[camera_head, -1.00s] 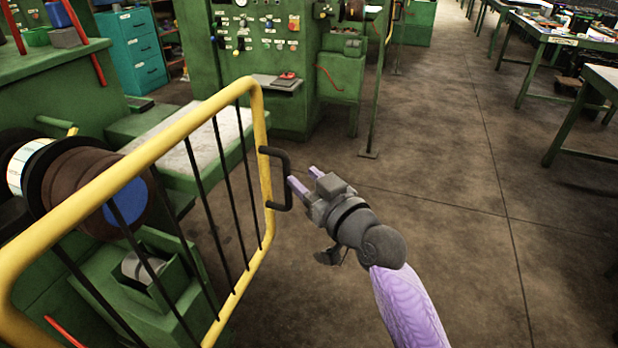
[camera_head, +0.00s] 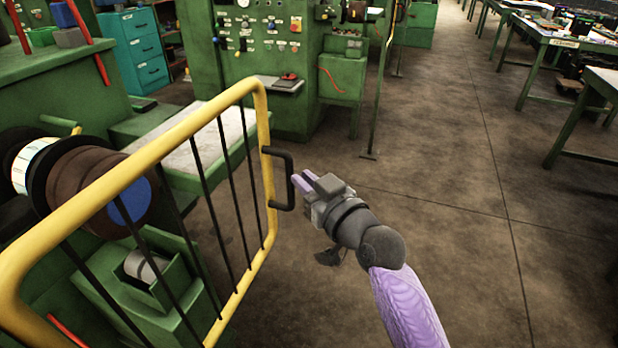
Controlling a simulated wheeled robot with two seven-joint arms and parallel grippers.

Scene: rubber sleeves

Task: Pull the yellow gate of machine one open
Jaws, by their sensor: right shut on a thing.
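The yellow gate (camera_head: 150,151) of tubular frame with thin black bars stands at the left, in front of a green machine. Its black D-shaped handle (camera_head: 278,152) sticks out to the right from the gate's right upright. My right gripper (camera_head: 295,183), with purple fingertips, reaches in from the lower right and is shut on the handle's outer vertical bar. The fingertips partly cover the bar. My left gripper is not in view.
The green machine (camera_head: 70,85) with a brown roll (camera_head: 105,195) is behind the gate. A green control cabinet (camera_head: 255,60) stands at the back. A thin green post (camera_head: 375,100) stands behind my gripper. The concrete floor (camera_head: 470,250) at the right is clear; tables line the far right.

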